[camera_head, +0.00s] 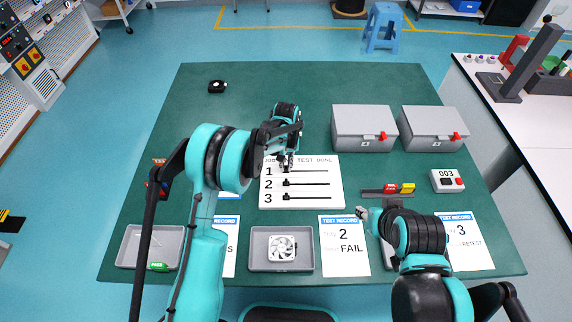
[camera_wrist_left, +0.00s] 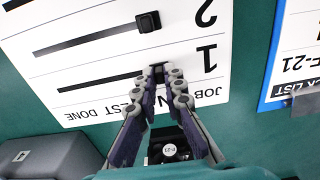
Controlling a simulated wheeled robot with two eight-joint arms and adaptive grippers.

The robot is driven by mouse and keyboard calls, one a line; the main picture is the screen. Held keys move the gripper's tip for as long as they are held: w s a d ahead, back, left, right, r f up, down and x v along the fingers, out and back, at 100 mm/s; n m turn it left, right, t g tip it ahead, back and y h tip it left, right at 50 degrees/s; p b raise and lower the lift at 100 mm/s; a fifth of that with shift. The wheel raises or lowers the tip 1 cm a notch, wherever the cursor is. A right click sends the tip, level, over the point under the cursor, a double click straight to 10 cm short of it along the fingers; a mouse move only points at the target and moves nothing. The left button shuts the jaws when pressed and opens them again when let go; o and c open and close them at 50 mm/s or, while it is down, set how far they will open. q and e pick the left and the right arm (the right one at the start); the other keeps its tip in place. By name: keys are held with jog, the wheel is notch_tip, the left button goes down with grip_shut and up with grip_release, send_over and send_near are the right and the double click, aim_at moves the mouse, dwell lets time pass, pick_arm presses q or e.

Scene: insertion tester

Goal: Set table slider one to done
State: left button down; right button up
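The white slider board (camera_head: 334,201), headed TEST DONE, lies on the green table with rows 1, 2 and 3. My left gripper (camera_head: 285,163) is over row 1, at the left end of its track. In the left wrist view, upside down, the fingertips (camera_wrist_left: 166,76) are close together with the dark knob of slider one (camera_wrist_left: 157,73) between them; they look shut on it. The knob of slider two (camera_wrist_left: 148,21) is also at its left end. My right gripper (camera_head: 370,212) is low over the right front of the table, partly hidden by its arm.
Grey boxes (camera_head: 363,124) with red latches stand right of the board. A grey tray (camera_head: 254,262) holds a white fan (camera_head: 282,248). Test record sheets (camera_head: 345,262) lie in front. The table behind the board is mostly clear.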

aim_at(327, 171)
pick_arm(q)
jog(key=d, duration=0.5)
jog(key=w+d, duration=0.1)
jog(key=d, duration=0.9)
jog(key=shift+w+d, duration=0.15)
jog(key=shift+w, duration=0.05)
jog(key=c, duration=1.6)
grip_release()
jog(key=shift+d, duration=0.1)
notch_tip(327, 171, up, 12)
